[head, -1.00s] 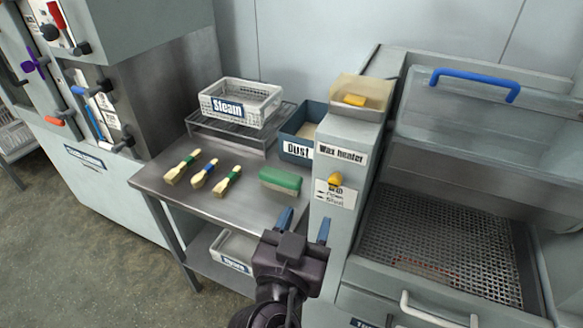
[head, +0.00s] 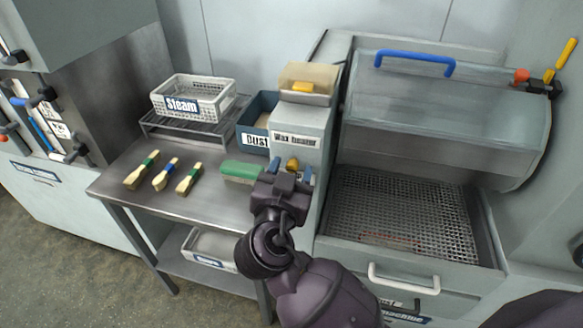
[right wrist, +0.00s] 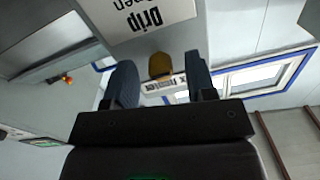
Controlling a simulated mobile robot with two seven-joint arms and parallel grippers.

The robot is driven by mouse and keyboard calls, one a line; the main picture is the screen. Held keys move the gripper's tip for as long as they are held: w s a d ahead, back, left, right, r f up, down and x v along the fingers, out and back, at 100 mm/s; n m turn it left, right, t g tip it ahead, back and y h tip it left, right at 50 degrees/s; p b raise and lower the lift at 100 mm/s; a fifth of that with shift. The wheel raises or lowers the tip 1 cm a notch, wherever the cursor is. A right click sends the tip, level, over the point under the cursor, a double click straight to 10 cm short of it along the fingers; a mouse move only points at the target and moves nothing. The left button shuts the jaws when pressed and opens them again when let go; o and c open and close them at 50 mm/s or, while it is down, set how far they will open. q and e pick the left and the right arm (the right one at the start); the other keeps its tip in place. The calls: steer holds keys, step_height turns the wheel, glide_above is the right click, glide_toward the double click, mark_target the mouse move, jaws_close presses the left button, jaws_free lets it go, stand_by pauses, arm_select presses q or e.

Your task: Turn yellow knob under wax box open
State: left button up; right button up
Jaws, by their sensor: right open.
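The yellow knob (head: 293,164) sits on the front of the grey housing below the wax heater label (head: 296,139). A translucent wax box (head: 309,80) with a yellow block in it stands on top of that housing. My right gripper (head: 289,174) is open just in front of the knob, and its body hides the sign under the knob. In the right wrist view the knob (right wrist: 160,66) shows between the two fingertips (right wrist: 161,82), with a gap on both sides. Part of a sign reading Drip and Open (right wrist: 145,15) shows there too. My left gripper is not in view.
A steel table (head: 140,201) on the left holds several brushes, a green block (head: 241,172), a Steam basket (head: 194,97) and a Dust bin (head: 257,128). To the right is a machine with a mesh tray (head: 405,215), a clear lid (head: 430,120) and a handle (head: 404,280).

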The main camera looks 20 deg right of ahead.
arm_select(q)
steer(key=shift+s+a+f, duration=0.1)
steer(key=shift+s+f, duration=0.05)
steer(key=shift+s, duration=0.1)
arm_select(e)
steer(key=shift+w+d, duration=0.2)
steer(key=shift+w, duration=0.15)
steer(key=shift+c, duration=0.2)
